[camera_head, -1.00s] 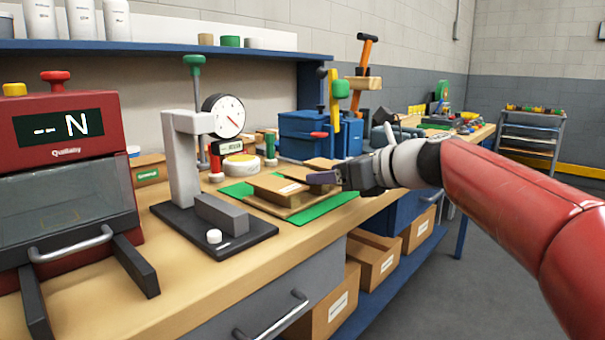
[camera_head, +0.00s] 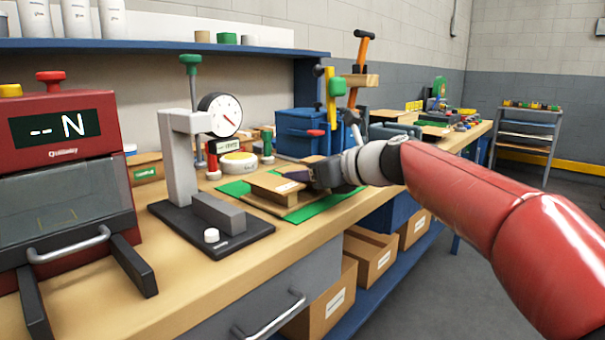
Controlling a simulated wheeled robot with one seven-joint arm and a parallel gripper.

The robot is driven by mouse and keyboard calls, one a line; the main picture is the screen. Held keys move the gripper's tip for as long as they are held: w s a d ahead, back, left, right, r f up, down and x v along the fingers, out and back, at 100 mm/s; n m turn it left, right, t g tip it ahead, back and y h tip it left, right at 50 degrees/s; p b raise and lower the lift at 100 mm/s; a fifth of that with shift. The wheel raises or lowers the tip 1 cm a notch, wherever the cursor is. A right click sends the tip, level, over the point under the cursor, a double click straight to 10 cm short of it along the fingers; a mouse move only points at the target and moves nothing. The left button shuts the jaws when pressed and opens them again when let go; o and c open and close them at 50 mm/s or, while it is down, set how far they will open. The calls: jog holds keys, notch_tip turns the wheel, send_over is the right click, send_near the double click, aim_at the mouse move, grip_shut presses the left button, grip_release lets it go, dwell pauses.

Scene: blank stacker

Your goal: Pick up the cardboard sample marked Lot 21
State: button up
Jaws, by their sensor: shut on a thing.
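Flat brown cardboard samples lie stacked on a green mat (camera_head: 318,209) in the middle of the bench. The top cardboard sample (camera_head: 272,187) has a small white label whose print is too small to read, so I cannot tell which lot it is. My gripper (camera_head: 300,176) reaches in from the right. Its dark fingers are at the right side of the stack, shut on a cardboard sample. The fingers and wrist hide part of the stack behind them.
A dial gauge stand (camera_head: 183,165) on a black base stands left of the mat. A red tester (camera_head: 65,150) fills the far left. Blue boxes (camera_head: 298,130) and upright tools stand behind the mat. Open cardboard boxes (camera_head: 370,258) sit on the shelf below.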

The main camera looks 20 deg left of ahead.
jog(key=shift+r, duration=0.15)
notch_tip(320, 180, up, 20)
jog(key=p, duration=0.4)
jog(key=shift+f, duration=0.2)
